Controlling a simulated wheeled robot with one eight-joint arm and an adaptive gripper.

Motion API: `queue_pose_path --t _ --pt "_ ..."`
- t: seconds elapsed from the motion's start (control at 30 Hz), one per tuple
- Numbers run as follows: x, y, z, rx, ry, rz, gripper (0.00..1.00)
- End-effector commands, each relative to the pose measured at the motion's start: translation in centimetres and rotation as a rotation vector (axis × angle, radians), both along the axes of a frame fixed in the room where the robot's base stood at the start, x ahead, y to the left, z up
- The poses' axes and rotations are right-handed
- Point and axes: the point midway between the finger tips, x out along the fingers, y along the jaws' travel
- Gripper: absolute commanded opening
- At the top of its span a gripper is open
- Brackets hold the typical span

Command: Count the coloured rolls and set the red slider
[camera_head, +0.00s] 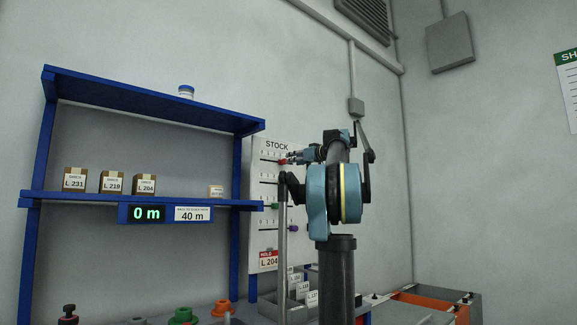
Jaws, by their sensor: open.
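The white STOCK board (264,225) stands right of the blue shelf and carries several horizontal scales. The red slider (283,161) is on the top scale, a green slider (274,205) is lower, and a purple one (292,229) is lower still. My gripper (291,158) is open at the red slider, close to its right side; I cannot tell whether they touch. My arm hides part of the board's right side.
The blue shelf (150,103) holds boxes labelled L 231 (75,180), L 219 (112,183) and L 204 (145,185). A display (147,214) reads 0 m beside a 40 m label (193,214). Orange and grey bins (430,305) stand at lower right.

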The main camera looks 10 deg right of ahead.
Motion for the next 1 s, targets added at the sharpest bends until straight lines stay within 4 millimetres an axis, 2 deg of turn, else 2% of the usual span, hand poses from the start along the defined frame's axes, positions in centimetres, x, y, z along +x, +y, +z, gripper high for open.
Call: queue_pose_path --t 0.1,0.33,1.0 --pt "-1.9 -1.1 0.0 0.000 0.000 -0.002 0.44" --pt "-3.9 -2.3 0.0 0.000 0.000 -0.001 0.44" --pt "-4.3 -2.3 -0.3 -0.001 0.005 0.003 0.44"
